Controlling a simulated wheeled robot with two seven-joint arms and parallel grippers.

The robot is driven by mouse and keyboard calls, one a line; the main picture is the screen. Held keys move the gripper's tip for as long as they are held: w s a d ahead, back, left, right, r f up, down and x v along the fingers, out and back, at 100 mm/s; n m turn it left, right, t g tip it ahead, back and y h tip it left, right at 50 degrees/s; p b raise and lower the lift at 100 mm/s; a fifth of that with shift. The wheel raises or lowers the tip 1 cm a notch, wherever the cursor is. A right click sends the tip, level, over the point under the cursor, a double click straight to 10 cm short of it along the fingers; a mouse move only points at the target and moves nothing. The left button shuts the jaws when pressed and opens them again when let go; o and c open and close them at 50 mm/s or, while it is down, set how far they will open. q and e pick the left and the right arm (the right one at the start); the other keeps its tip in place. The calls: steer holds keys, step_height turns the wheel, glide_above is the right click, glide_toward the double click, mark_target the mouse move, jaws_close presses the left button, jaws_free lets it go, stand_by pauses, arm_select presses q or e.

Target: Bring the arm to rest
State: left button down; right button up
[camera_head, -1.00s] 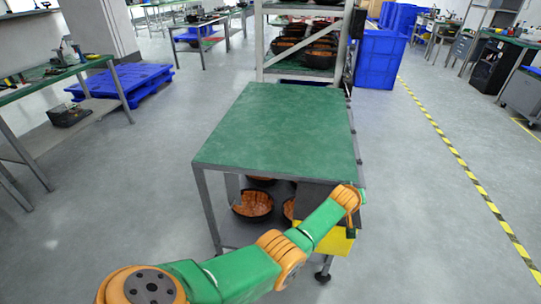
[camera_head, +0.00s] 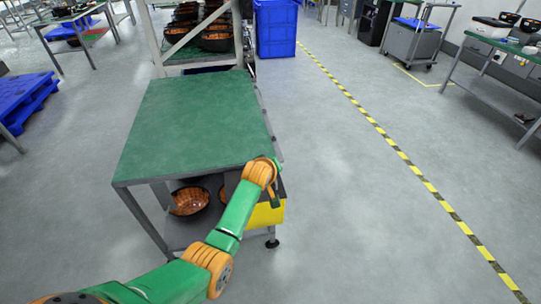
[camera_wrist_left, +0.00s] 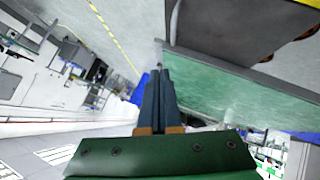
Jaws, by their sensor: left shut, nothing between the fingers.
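My left arm comes in from the lower left of the head view and reaches to the front right corner of a green-topped cart (camera_head: 190,120). Its wrist is beside the cart's edge, and the small dark gripper there is mostly hidden. In the left wrist view my left gripper (camera_wrist_left: 160,75) shows two dark fingers pressed together, with nothing between them. The green cart top (camera_wrist_left: 215,80) lies just beyond and to the right of the fingers; I cannot tell the exact gap. My right gripper is in neither view.
The cart top is bare. Below it, a black bowl with orange contents (camera_head: 188,202) and a yellow bin (camera_head: 265,215) sit on the lower shelf. A rack (camera_head: 200,55) stands behind, near a blue bin (camera_head: 275,28). Floor right of the cart is clear, crossed by a striped line (camera_head: 400,152).

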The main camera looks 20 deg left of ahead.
arm_select(q)
steer(key=d+v, duration=0.1)
steer(key=v, duration=0.3)
steer(key=s+d+f+m+g+h, duration=0.1)
steer(key=s+f+m+g, duration=0.15)
steer(key=s+f, duration=0.85)
steer(key=s+d+f+m+g, duration=0.15)
steer(key=s+f+m, duration=0.4)
steer(key=f, duration=0.85)
steer(key=s+f+m+g, duration=0.1)
steer(key=s+f, duration=0.2)
steer(key=s, duration=0.6)
steer(key=s+a+f+m+g, duration=0.1)
steer(key=s+f, duration=0.3)
steer(key=s, duration=0.6)
steer(key=s+a+f+m+g, duration=0.1)
steer(key=s+f+g, duration=0.1)
steer(key=s, duration=0.8)
steer(key=shift+a+f+g+h, duration=0.25)
steer(key=shift+f+g+h, duration=0.15)
steer(key=shift+f, duration=0.25)
steer(key=shift+w, duration=0.1)
